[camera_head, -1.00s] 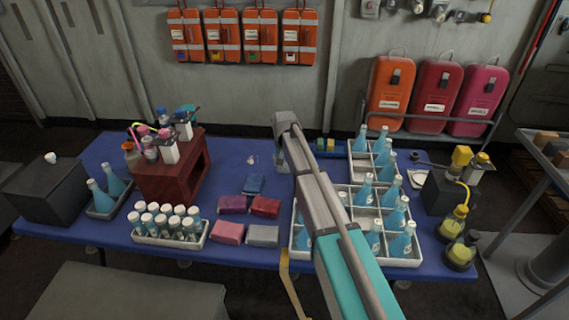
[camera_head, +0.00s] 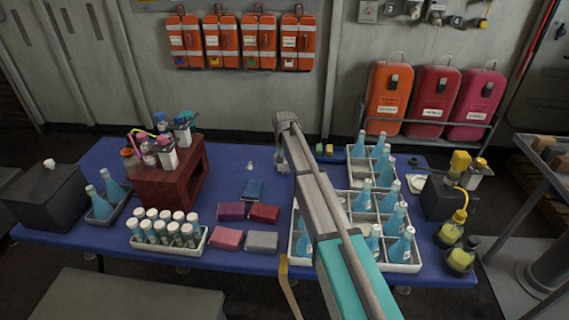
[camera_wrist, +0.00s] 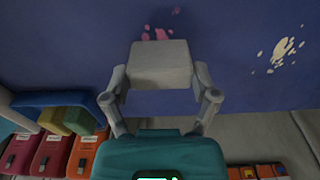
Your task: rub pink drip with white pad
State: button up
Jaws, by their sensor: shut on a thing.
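In the wrist view my gripper (camera_wrist: 161,92) is shut on the white pad (camera_wrist: 160,57), a pale grey-white block held between its two fingers. The pink drip (camera_wrist: 157,34) is a small group of pink spots on the blue tabletop, just past the pad's far edge. The pad hides part of that area, and I cannot tell whether it touches the table. A separate small pink spot (camera_wrist: 176,10) lies farther up.
A cream splatter (camera_wrist: 283,50) lies on the table to the right. A blue tray (camera_wrist: 52,100) with yellow and green blocks is close on the left. In the head view, bottle crates (camera_head: 400,268) stand right of my arm, folded cloths (camera_head: 262,242) and a dark red rack (camera_head: 172,190) left.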

jog(key=shift+w, duration=0.1)
jog(key=shift+w+d+f, duration=0.1)
jog(key=shift+w+f, duration=0.05)
jog(key=shift+w, duration=1.6)
jog(key=shift+s, duration=2)
jog(key=shift+s, duration=0.1)
jog(key=shift+s+a, duration=0.15)
jog(key=shift+s, duration=0.7)
jog(key=shift+s+a, duration=0.1)
jog(key=shift+s, duration=0.75)
notch_tip(320, 180, up, 6)
jog(key=p, duration=0.5)
jog(key=shift+p, duration=0.4)
